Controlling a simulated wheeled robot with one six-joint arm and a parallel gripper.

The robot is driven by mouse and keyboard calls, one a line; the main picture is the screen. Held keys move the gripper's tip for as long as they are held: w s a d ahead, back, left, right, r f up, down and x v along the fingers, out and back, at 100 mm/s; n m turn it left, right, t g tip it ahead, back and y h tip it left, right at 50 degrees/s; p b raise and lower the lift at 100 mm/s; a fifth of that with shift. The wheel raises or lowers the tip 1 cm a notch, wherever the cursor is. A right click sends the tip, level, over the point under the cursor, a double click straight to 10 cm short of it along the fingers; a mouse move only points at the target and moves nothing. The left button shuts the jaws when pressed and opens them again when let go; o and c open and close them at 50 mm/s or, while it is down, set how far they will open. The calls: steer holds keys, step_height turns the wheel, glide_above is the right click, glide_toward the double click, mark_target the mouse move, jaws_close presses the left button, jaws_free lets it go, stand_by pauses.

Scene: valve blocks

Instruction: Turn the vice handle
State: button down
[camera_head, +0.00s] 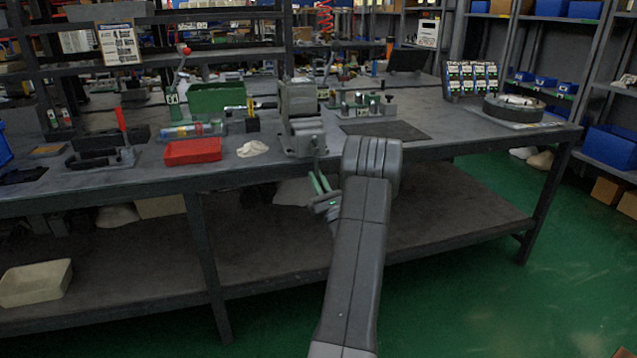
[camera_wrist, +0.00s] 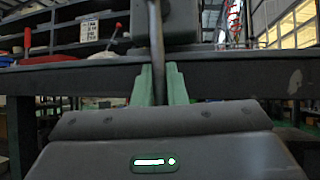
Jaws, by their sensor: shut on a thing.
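The grey vice (camera_head: 302,118) stands at the front edge of the workbench. Its handle (camera_head: 316,160), a thin bar, hangs down at the front of the vice. My gripper (camera_head: 319,183), with green fingers, is just below the bench edge. In the wrist view, my gripper (camera_wrist: 163,84) is shut on the handle (camera_wrist: 156,45), a grey upright bar between the green fingers. The vice body (camera_wrist: 185,22) shows above, partly cut off by the frame. The handle's lower end is hidden between the fingers.
The workbench (camera_head: 240,174) has a front edge close above my gripper. A red tray (camera_head: 193,151) and a white cloth (camera_head: 252,149) lie left of the vice. A dark mat (camera_head: 386,131) lies to the right. A lower shelf (camera_head: 440,208) runs beneath; green floor is clear at right.

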steer(key=shift+s+a+m, duration=0.1)
steer(key=shift+a+m, duration=0.05)
steer(key=shift+m, duration=0.25)
steer(key=c, duration=1.5)
jaws_free()
steer(key=p+v, duration=0.1)
steer(key=v, duration=1.3)
steer(key=shift+a, duration=0.15)
steer(key=b+x, duration=0.1)
steer(key=x, duration=1.2)
steer(key=shift+w+r, duration=0.25)
steer(key=shift+w, duration=0.05)
steer(key=shift+w+r, duration=0.1)
steer(key=shift+r, duration=0.05)
